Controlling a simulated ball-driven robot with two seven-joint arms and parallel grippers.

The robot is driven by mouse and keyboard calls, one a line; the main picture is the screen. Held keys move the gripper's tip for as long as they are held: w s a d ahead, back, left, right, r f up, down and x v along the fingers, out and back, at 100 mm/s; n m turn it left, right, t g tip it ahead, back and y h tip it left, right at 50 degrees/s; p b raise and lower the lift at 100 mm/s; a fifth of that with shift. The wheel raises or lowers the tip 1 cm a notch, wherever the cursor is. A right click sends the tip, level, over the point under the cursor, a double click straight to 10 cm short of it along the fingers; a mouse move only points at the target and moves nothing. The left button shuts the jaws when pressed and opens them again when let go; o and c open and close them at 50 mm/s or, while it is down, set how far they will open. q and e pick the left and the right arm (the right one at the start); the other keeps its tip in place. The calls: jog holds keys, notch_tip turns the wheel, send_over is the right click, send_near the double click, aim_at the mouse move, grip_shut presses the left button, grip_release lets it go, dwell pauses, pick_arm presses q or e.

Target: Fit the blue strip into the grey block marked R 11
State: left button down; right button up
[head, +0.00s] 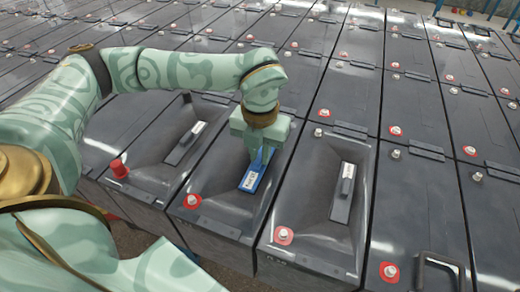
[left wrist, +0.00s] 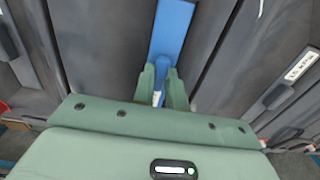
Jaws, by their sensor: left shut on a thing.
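The blue strip (head: 251,181), with a white label, is in the recess of the middle front grey block (head: 216,229). It also shows in the left wrist view (left wrist: 172,30). My left gripper (head: 262,158) comes down from above and is shut on the strip's raised blue part; its fingers show in the left wrist view (left wrist: 161,88). I cannot tell whether the strip is fully seated or just above the recess floor. No mark R 11 is readable on any block. My right gripper is not in view.
The block to the left (head: 148,140) and the block to the right (head: 309,192) hold grey strips with white labels in their recesses. A red cap (head: 119,169) stands up on the left block. A black handle (head: 441,266) rises at lower right. Rows of similar blocks fill the back.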

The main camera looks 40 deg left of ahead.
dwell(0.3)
pick_arm(q)
jog(key=c, duration=0.9)
grip_release()
jog(key=shift+o, duration=0.2)
jog(key=shift+r, duration=0.15)
jog(key=shift+r+p, duration=2.9)
jog(key=shift+r, duration=0.45)
